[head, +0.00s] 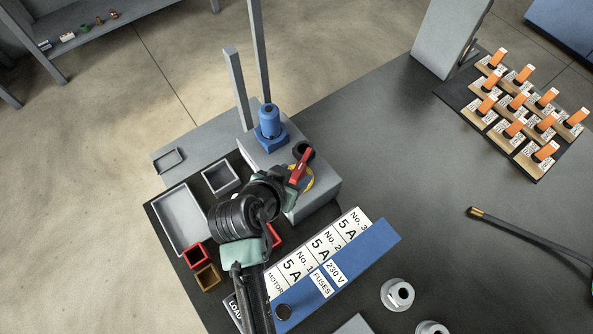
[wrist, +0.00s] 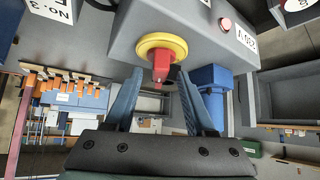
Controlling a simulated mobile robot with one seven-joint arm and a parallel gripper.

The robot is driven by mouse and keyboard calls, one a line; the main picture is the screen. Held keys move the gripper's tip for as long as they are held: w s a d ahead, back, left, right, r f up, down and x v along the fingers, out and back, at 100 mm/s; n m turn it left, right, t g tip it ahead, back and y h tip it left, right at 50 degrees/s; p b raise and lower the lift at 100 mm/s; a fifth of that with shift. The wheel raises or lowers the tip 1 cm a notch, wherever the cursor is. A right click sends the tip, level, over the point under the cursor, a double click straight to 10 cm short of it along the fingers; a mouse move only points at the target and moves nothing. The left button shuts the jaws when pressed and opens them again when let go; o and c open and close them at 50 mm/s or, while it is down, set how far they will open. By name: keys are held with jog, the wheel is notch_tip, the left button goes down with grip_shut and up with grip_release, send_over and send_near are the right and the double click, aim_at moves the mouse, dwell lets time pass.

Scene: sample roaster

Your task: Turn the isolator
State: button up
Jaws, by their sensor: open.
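The isolator is a red handle (wrist: 161,70) on a round yellow plate (wrist: 150,44), fixed to the face of a grey box (wrist: 115,40). In the head view the red handle (head: 301,166) stands tilted over the partly hidden yellow plate (head: 308,178). My gripper (wrist: 160,82) is open, with its two blue fingers on either side of the handle's lower end in the wrist view. I cannot tell whether either finger touches it. In the head view my arm covers most of my gripper.
A blue fuse panel (head: 345,275) with white labels lies right of my arm. A blue motor-like part (head: 269,122) stands on the grey box. Trays (head: 178,220) and small red and brown bins lie left. Orange-handled pieces (head: 522,105) stand back right. The grey table centre is clear.

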aim_at(302, 167)
jog(key=shift+x, duration=1.3)
grip_shut()
